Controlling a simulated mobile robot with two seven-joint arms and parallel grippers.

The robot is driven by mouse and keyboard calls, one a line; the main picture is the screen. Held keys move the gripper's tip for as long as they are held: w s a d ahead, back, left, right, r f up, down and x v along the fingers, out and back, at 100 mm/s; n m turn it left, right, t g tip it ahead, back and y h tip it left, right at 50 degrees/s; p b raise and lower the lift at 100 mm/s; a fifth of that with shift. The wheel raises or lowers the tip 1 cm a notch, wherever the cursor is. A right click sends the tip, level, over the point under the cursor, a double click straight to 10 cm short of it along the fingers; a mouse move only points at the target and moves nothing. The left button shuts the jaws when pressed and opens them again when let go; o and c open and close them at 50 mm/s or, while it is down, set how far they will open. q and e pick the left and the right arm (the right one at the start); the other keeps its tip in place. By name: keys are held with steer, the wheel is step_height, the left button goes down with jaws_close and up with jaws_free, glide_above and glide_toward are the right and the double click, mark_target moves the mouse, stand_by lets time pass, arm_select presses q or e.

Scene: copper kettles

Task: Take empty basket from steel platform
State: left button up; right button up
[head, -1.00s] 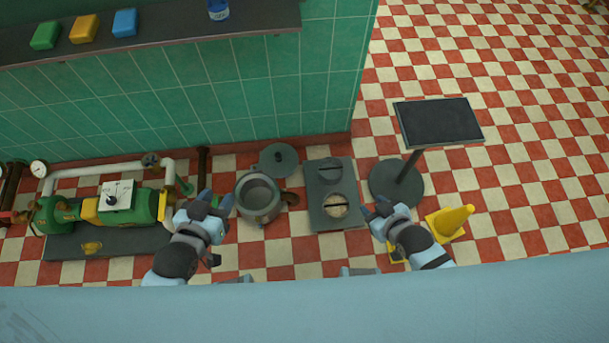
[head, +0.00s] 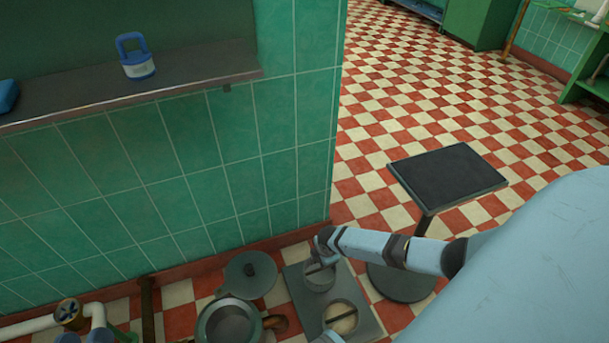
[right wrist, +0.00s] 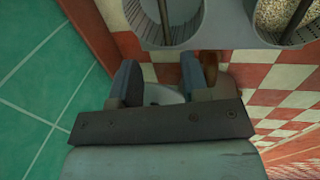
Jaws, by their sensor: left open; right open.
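The steel platform (head: 301,299) is a grey slab on the floor with two round openings. The empty basket (head: 320,279) sits in the opening nearer the wall, with a bar across its top. A basket with pale grain (head: 342,320) sits in the other. My right gripper (head: 322,245) is open at the platform's wall-side end, apart from the empty basket. In the right wrist view, its open jaws (right wrist: 160,84) have nothing between them, and the empty basket (right wrist: 172,18) shows beyond them, cut by the top edge.
A black-topped stand (head: 447,174) is on the right. The tiled wall (head: 230,150) closes the back. Checkered floor beyond the stand is free.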

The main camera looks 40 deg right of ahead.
steer(key=b, duration=0.5)
glide_above(320, 269)
step_height(320, 269, down, 8)
steer(key=r, duration=0.1)
steer(key=shift+s+f, duration=0.15)
steer(key=shift+f, duration=0.6)
step_height(320, 269, down, 4)
steer(key=b, duration=0.3)
steer(key=shift+f+b, duration=0.15)
steer(key=shift+b, duration=0.15)
steer(key=shift+w+f+b, duration=0.25)
steer(key=shift+f+b, duration=0.1)
steer(key=shift+f, duration=0.1)
arm_select(q)
steer(key=w+f+m, duration=0.1)
steer(key=a+f+m, duration=0.1)
steer(key=f, duration=0.1)
steer(key=w+f+m, duration=0.1)
steer(key=f+m, duration=0.1)
steer(key=shift+w+a+h, duration=0.15)
steer(key=shift+w+h, duration=0.15)
arm_select(e)
steer(key=shift+d, duration=0.1)
steer(key=shift+r, duration=0.1)
jaws_close()
